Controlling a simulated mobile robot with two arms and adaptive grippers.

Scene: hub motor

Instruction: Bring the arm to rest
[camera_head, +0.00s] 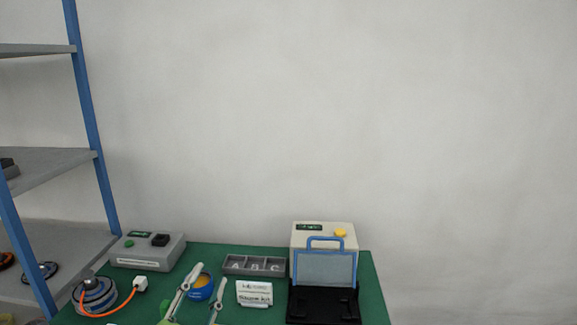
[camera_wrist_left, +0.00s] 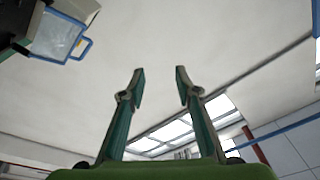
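My left gripper (camera_head: 209,277) shows at the bottom of the head view, its two light fingers pointing up and spread apart. In the left wrist view my left gripper (camera_wrist_left: 160,72) is open with nothing between the fingertips. The left wrist view looks up past the fingers toward the ceiling and upper walls. The fingers appear in front of a blue bowl with yellow contents (camera_head: 203,287); I cannot tell how far apart they are. The right gripper is in neither view.
The green table (camera_head: 205,256) carries a hub motor (camera_head: 97,297) with an orange cable, a grey device (camera_head: 148,252), a lettered tray (camera_head: 255,274), a white label box (camera_head: 254,294) and a machine with a blue-framed door (camera_head: 324,268). A blue-posted shelf (camera_head: 50,165) stands at left.

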